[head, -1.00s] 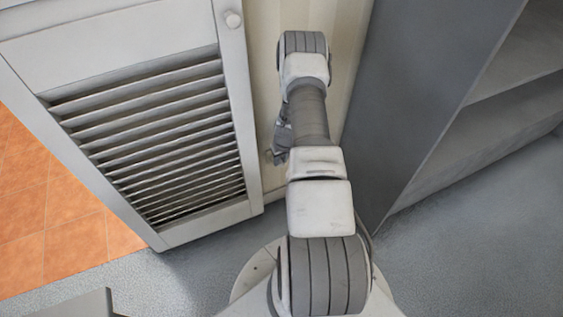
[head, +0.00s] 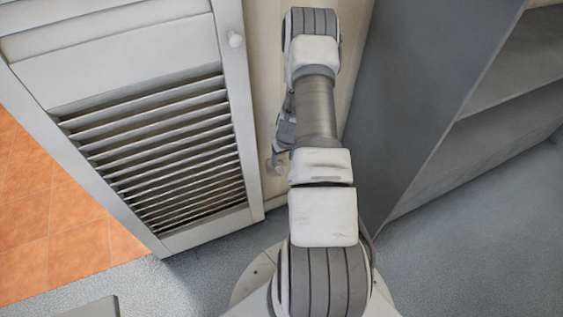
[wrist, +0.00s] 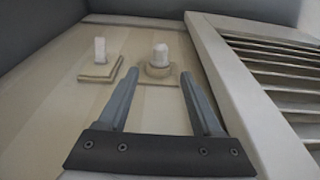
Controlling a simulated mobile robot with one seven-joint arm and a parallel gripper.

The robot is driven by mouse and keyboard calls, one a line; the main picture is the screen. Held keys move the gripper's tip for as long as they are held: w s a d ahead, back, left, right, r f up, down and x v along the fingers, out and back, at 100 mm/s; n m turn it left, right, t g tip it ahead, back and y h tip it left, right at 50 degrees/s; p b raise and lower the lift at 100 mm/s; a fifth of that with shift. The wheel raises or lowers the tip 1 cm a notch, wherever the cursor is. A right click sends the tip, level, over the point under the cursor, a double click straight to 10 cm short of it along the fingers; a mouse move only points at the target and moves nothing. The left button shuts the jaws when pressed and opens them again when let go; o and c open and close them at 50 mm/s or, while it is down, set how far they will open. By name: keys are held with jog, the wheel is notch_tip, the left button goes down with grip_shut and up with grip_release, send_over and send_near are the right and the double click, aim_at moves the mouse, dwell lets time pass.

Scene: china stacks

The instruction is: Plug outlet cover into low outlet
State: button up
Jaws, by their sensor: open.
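In the wrist view, two beige fittings sit on the wall. The left one is a squarish plate (wrist: 101,70) with a white block (wrist: 100,49) standing on it. The right one is a rounder beige base (wrist: 159,71) with a white rounded piece (wrist: 160,54) on it. I cannot tell which is the outlet cover and which the bare outlet. My gripper (wrist: 159,76) is open, its two fingers either side of the right fitting's base in the picture. Contact cannot be made out. In the head view my gripper (head: 279,152) is low by the wall, partly hidden by my arm.
A grey shelf unit (head: 425,85) stands close at right. Only a narrow strip of wall (head: 265,70) lies between them.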

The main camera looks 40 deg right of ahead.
jog(key=p+v, duration=0.2)
jog(key=v, duration=0.6)
jog(key=shift+r, duration=0.2)
jog(key=shift+s, duration=0.15)
